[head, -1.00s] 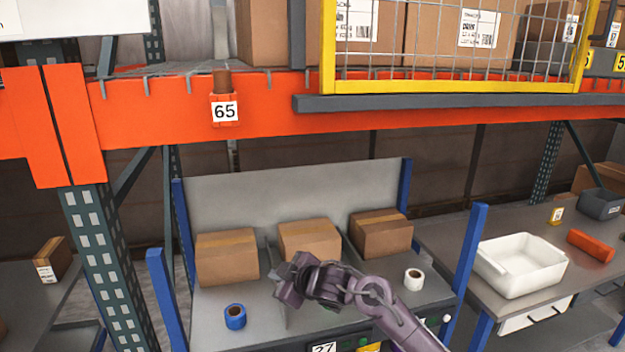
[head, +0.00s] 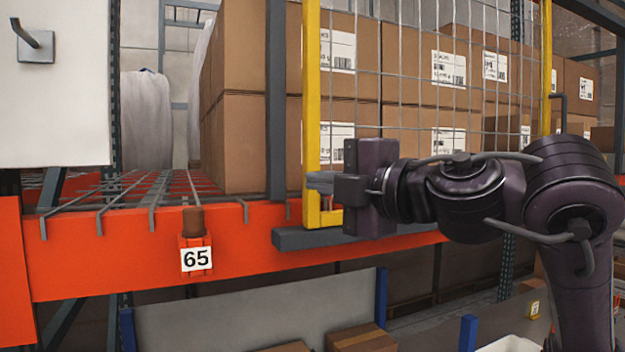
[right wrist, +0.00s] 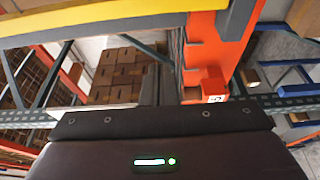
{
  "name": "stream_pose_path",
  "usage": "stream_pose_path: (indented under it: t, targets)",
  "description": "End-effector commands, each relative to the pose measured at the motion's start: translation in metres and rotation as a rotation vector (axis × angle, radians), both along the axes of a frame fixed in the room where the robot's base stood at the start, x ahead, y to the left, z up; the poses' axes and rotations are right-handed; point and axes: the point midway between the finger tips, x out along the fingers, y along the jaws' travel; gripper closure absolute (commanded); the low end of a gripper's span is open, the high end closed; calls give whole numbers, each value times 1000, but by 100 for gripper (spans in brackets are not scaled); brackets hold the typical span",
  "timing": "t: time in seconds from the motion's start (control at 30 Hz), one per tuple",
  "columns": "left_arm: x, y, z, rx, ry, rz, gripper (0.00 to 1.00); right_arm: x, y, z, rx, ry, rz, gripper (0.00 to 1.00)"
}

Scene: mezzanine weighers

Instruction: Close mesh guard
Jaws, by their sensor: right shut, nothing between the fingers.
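The mesh guard is a yellow frame (head: 311,90) filled with grey wire mesh. In the head view it stands upright before the boxes at right. Its left post stands near the left end of a grey rail (head: 292,238) on the orange beam (head: 110,262). My right gripper (head: 320,182) is shut and empty. Its fingertips are at the lower part of the left post, overlapping it in the picture; I cannot tell whether they touch. In the right wrist view a yellow bar (right wrist: 120,22) crosses the top, above the dark gripper body. My left gripper is not in view.
Brown boxes (head: 250,110) fill the shelf behind the mesh. Left of them the wire deck (head: 140,190) is bare. A dark grey upright (head: 276,100) stands just left of the yellow post. Below are a panel and boxes.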

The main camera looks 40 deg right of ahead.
Motion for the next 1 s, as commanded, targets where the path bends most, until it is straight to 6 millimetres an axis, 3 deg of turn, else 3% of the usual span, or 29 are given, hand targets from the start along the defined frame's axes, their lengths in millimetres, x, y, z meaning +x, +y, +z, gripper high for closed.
stream_pose_path:
  t: [0.4,0.63,1.0]
  targets:
    - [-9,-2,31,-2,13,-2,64,88,10,1,4,8,3,100]
    - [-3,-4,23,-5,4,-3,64,79,-22,-2,2,3,-2,100]
    - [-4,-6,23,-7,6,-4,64,76,-30,0,2,0,1,100]
